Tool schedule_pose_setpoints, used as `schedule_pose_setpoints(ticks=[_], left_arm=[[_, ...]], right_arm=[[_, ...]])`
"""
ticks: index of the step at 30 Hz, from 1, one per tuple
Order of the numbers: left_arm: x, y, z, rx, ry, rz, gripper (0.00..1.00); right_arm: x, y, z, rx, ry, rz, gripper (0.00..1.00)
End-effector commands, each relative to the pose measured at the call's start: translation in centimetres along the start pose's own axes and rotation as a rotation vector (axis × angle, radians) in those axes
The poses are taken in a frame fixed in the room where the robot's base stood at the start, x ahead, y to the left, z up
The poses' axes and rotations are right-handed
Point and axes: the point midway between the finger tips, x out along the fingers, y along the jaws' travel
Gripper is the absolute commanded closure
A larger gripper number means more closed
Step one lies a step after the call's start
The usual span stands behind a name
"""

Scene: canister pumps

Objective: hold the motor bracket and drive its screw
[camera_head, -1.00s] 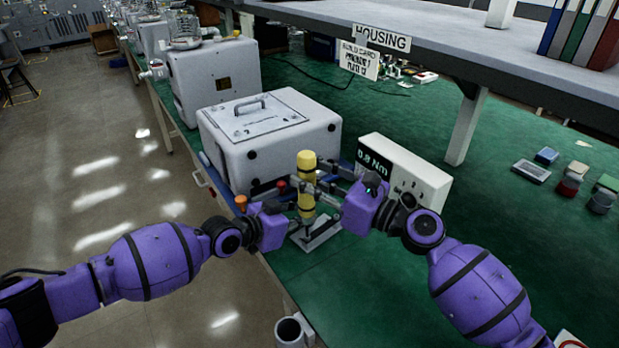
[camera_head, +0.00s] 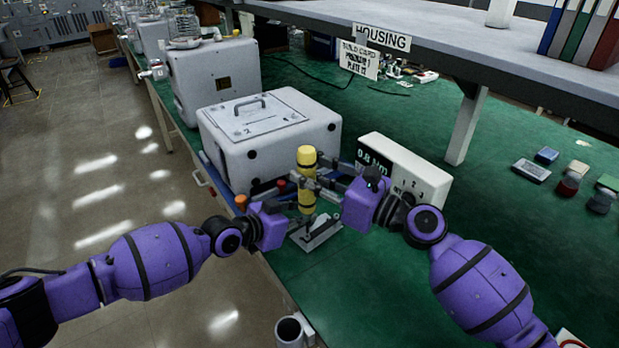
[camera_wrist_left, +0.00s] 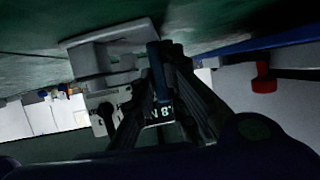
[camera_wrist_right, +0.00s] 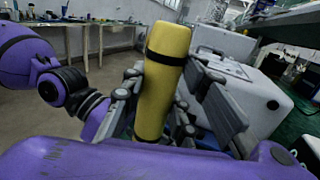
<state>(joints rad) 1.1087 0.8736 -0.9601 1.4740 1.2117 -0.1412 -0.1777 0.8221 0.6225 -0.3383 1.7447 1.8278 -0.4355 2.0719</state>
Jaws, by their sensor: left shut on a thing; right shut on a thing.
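A yellow driver with black bands (camera_head: 306,158) stands upright above the bench's near left edge. My right gripper (camera_head: 316,186) is shut around it, and the right wrist view shows the yellow body (camera_wrist_right: 162,85) between the fingers. The grey motor bracket (camera_head: 318,236) is below the driver on the green bench. My left gripper (camera_head: 291,207) is shut at the bracket from the left. In the left wrist view the pale bracket (camera_wrist_left: 88,60) lies beside a dark upright part between the fingers. The screw and the driver's tip are hidden.
A grey housing box (camera_head: 268,140) with a lid handle stands just behind the grippers. A white torque display (camera_head: 405,170) is to the right. Several small containers (camera_head: 570,183) stand farther right. The green bench (camera_head: 400,290) is clear in front on the right.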

Motion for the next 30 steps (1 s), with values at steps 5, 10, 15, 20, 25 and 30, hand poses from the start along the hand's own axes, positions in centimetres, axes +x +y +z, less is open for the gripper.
schedule_pose_setpoints(ticks=[5,10,15,20,25,30], left_arm=[[0.0,0.0,-0.1,0.0,0.001,0.0,1.0],[0.0,0.0,-0.1,0.0,0.001,0.0,1.0],[0.0,0.0,-0.1,0.0,0.001,0.0,1.0],[0.0,0.0,-0.1,0.0,0.001,0.0,1.0],[0.0,0.0,-0.1,0.0,0.001,0.0,0.81],[0.0,0.0,0.0,0.0,0.0,0.0,0.66]], right_arm=[[0.1,0.0,1.7,-0.004,-0.004,0.0,1.0],[0.2,0.0,3.0,-0.004,-0.005,0.0,1.0],[0.2,0.0,3.9,-0.002,-0.004,0.001,1.0],[0.3,0.1,4.1,0.0,-0.005,0.001,1.0],[0.3,0.0,4.0,0.0,-0.005,0.0,1.0],[0.3,0.0,4.0,0.0,-0.005,0.0,1.0]])
